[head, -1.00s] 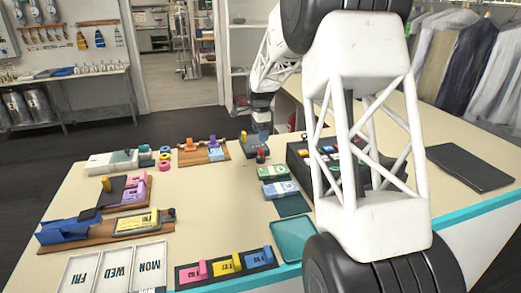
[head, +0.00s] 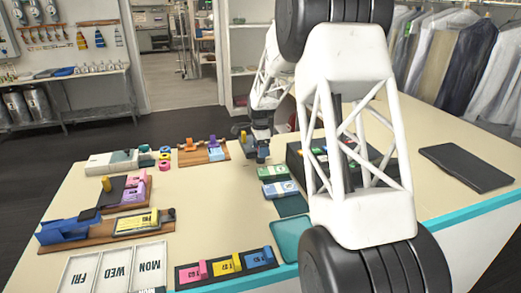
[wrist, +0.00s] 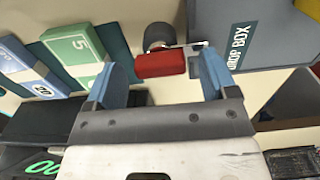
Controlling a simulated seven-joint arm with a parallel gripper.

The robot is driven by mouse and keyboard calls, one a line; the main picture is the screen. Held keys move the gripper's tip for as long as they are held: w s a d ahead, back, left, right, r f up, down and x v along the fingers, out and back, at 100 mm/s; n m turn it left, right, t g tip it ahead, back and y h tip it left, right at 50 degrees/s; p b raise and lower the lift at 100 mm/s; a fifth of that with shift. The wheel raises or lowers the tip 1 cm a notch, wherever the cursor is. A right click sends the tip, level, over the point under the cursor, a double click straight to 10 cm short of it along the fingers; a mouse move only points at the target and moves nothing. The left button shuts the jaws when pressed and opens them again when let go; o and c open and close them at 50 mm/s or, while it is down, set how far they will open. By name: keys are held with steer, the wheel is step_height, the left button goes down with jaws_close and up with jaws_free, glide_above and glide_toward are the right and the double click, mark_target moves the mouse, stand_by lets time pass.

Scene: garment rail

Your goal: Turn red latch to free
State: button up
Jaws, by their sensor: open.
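The red latch (wrist: 160,63) is a small red block in the wrist view. It sits beside a dark round knob (wrist: 158,37) and a light metal plate (wrist: 192,52), close to the grey drop box (wrist: 255,40). My gripper (wrist: 165,52) is open, with one blue finger to the left of the red block and one to the right. Gaps show on both sides, and nothing is held. In the head view my gripper (head: 262,152) is low at the far side of the table, and the latch is hidden behind it.
Green and blue cards (wrist: 75,47) lie left of the gripper in the wrist view. A black tray of coloured pieces (head: 298,165) stands right of the gripper in the head view. Several boards with coloured blocks (head: 135,190) cover the left table. Open tabletop lies between.

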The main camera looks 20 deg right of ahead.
steer(key=shift+f, duration=0.35)
steer(key=c, duration=0.9)
steer(key=shift+c, duration=0.2)
